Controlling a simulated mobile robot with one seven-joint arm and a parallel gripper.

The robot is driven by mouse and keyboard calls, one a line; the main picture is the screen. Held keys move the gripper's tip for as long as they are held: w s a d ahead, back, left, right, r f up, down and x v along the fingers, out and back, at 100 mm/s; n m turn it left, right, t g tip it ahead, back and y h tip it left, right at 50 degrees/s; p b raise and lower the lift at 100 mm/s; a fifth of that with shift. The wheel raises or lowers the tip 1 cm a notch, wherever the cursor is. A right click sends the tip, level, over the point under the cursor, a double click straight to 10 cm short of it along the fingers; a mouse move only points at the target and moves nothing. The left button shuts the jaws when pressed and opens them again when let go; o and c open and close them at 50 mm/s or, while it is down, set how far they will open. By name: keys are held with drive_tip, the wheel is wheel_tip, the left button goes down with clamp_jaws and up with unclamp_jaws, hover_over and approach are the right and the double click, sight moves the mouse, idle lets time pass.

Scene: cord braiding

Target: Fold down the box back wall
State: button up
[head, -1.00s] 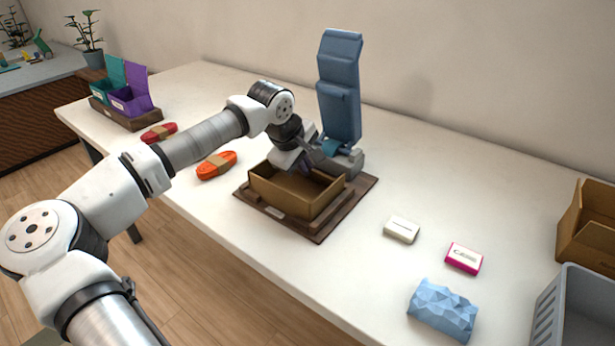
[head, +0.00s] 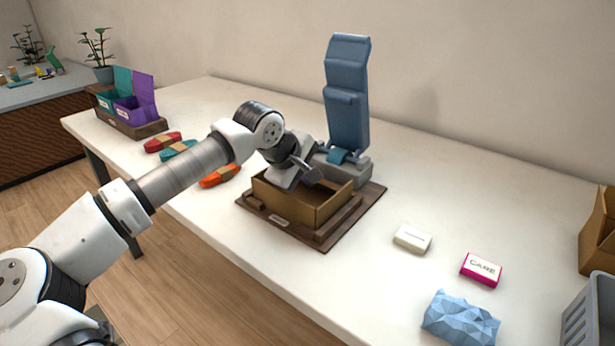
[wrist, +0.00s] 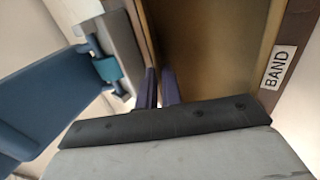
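The brown box (head: 290,205) stands upright and open-topped in a dark wooden tray (head: 325,236). My gripper (head: 306,176) is over the box's back side and hides much of the back wall in the head view. In the wrist view, the two dark purple fingers (wrist: 160,88) are close together with a narrow gap at the box wall's edge (wrist: 150,38). I cannot tell whether they pinch the wall. The box interior (wrist: 210,50) shows to their right. The tray label reads BAND (wrist: 279,67).
A tall blue padded stand (head: 347,100) on a grey base rises right behind the box. An orange cord bundle (head: 220,175) lies to the left. A cream block (head: 412,238), pink-edged CARE box (head: 481,269) and crumpled blue packet (head: 460,318) lie to the right.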

drive_tip(key=o, duration=0.4)
drive_tip(key=shift+c, duration=0.2)
drive_tip(key=v, duration=1.3)
drive_tip(key=shift+s+a+r, duration=0.2)
drive_tip(key=shift+r, duration=0.15)
drive_tip(key=shift+c, duration=0.3)
